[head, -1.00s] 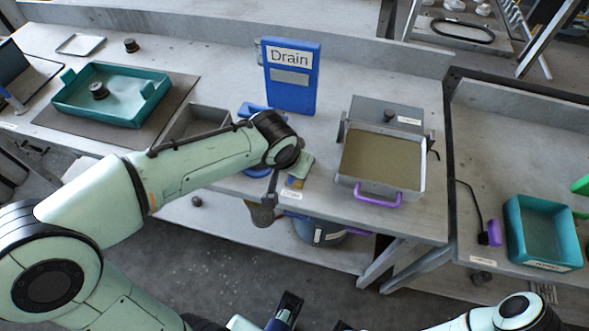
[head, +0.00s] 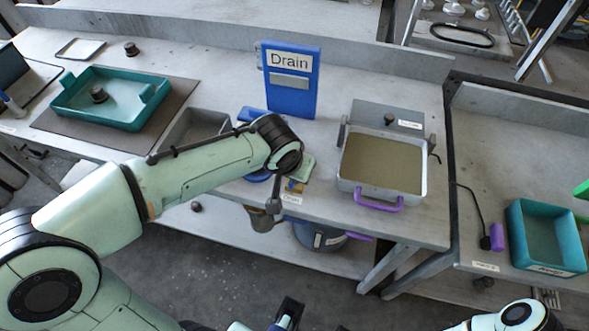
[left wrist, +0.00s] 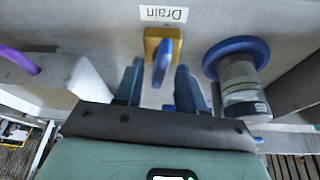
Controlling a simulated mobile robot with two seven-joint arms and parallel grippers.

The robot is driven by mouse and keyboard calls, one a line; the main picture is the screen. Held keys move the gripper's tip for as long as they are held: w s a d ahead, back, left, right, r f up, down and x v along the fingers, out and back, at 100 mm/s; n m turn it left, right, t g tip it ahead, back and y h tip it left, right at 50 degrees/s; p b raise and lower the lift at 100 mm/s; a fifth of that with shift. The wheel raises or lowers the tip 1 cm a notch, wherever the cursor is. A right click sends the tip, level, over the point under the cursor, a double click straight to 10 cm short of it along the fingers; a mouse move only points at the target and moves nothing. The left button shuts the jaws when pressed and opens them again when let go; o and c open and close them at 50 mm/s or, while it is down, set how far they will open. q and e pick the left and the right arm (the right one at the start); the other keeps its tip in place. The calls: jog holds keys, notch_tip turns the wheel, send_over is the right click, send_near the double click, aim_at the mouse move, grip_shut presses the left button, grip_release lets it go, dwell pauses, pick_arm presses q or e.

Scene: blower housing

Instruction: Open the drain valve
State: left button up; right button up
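My left gripper (left wrist: 160,72) is open, with one blue finger on each side of the lever. Gaps show between the lever and both fingers. In the head view the valve's brass body (head: 295,187) is partly hidden by my left arm and hand, just above the small label (head: 291,200) on the table's front edge. My right gripper seems to be at the bottom edge of the head view (head: 289,311); its fingers are unclear.
A blue-flanged cylinder (left wrist: 238,72) stands close beside the valve. A grey box with a purple handle (head: 378,203) sits to the right. A blue "Drain" sign (head: 290,84) stands behind. A teal tray (head: 151,108) lies left and a teal bin (head: 514,225) right.

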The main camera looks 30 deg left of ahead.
pick_arm(q)
jog(key=p+v, duration=0.2)
jog(key=v, duration=1.1)
jog(key=shift+r, duration=0.2)
